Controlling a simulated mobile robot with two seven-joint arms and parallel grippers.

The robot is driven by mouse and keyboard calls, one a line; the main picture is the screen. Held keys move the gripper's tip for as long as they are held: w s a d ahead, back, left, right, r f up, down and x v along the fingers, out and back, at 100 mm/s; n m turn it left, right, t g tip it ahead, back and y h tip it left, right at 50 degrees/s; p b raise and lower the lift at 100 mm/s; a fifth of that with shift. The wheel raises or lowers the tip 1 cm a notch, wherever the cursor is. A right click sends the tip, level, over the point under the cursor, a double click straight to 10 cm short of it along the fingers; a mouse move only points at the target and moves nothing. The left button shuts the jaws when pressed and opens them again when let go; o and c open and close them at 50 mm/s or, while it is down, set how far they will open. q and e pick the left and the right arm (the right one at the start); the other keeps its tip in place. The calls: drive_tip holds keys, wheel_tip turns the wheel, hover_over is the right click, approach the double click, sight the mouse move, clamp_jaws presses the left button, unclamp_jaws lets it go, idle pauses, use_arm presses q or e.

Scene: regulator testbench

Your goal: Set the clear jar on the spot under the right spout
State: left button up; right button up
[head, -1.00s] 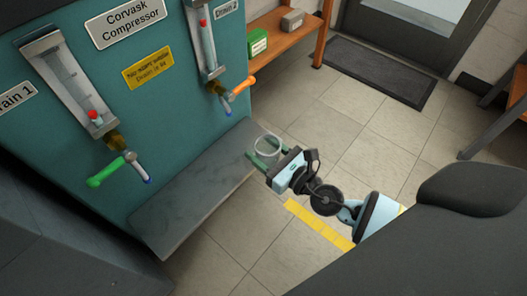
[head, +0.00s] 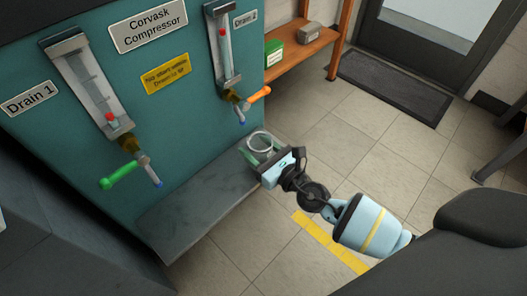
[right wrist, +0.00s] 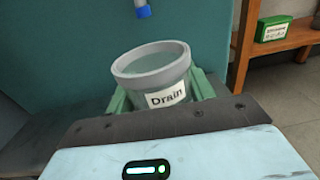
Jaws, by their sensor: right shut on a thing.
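The clear jar (head: 260,144) has a pale rim and, in the right wrist view, a "Drain" label on the jar (right wrist: 160,88). My right gripper (head: 262,158) is shut on it, with green fingers on both sides; the right wrist view shows the gripper (right wrist: 158,95) too. The jar is upright at the right end of the grey shelf (head: 195,215). I cannot tell whether it touches the shelf. The right spout (head: 241,121), blue-tipped with an orange handle, is above and left of the jar. In the wrist view the blue tip (right wrist: 142,12) is above and beyond the jar. My left gripper is out of view.
The left spout (head: 150,172) with a green handle hangs over the shelf's left part. The teal compressor panel (head: 190,110) stands behind the shelf. A wooden bench (head: 305,55) with a green box (head: 274,55) is beyond. The shelf's middle is clear.

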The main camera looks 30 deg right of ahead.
sight(265, 160)
drive_tip(key=shift+x, duration=0.75)
drive_tip(key=shift+w+a+f+b, duration=0.15)
drive_tip(key=shift+w+a+b, duration=0.1)
drive_tip(key=shift+w, duration=0.25)
drive_tip(key=shift+w+a+f+b, duration=0.15)
drive_tip(key=shift+w+b, duration=0.05)
drive_tip(key=shift+w, duration=0.3)
drive_tip(key=shift+w+a+f+b, duration=0.15)
drive_tip(key=shift+w+a+b, duration=0.1)
drive_tip(key=shift+w, duration=0.3)
drive_tip(key=shift+f+b, duration=0.3)
drive_tip(key=shift+f, duration=0.1)
drive_tip(key=o, duration=1.1)
drive_tip(key=shift+p+v, duration=0.3)
drive_tip(key=shift+v, duration=3.7)
